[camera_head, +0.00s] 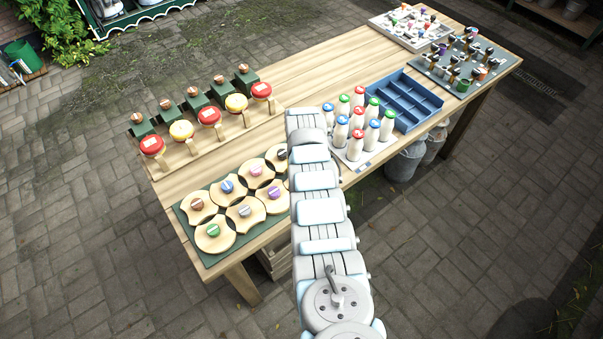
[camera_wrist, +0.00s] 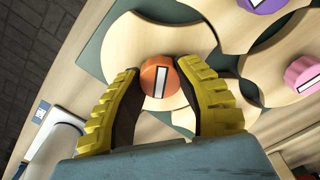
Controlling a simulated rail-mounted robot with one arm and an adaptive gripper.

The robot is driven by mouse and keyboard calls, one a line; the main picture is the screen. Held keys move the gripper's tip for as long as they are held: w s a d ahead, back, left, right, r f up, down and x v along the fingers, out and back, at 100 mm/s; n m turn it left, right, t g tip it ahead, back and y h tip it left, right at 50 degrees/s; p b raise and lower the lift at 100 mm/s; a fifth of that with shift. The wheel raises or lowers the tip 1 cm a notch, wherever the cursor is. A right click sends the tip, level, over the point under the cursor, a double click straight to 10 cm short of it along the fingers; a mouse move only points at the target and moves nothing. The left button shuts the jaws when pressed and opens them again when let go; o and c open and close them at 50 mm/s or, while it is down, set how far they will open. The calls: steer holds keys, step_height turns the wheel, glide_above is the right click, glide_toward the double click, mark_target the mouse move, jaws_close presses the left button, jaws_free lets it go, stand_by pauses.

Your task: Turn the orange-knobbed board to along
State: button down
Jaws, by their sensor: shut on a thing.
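In the wrist view, the orange knob (camera_wrist: 155,88) carries a white bar mark that points nearly up the picture. It sits on a pale wooden board (camera_wrist: 150,42) with curved, scooped edges. My gripper (camera_wrist: 160,76) has its yellow ribbed fingers on both sides of the knob and is shut on it. In the head view my arm hides the gripper and the orange-knobbed board. Other boards with coloured knobs lie on the green base (camera_head: 190,240) left of my arm. A purple knob (camera_wrist: 262,4) and a pink knob (camera_wrist: 303,74) show on neighbouring boards.
Milk bottles with coloured caps (camera_head: 357,118) stand close to the right of my arm, by a blue divided crate (camera_head: 408,92). A row of stands with red and yellow round tops (camera_head: 209,116) is behind the boards. Bare tabletop (camera_head: 290,90) lies farther back.

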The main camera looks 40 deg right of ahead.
steer(key=m, duration=0.5)
steer(key=shift+f+m, duration=0.1)
steer(key=shift+m, duration=1)
steer(key=c, duration=0.6)
jaws_free()
steer(key=shift+w+r, duration=0.1)
steer(key=shift+r, duration=0.8)
step_height(320, 180, up, 10)
steer(key=shift+r, duration=0.2)
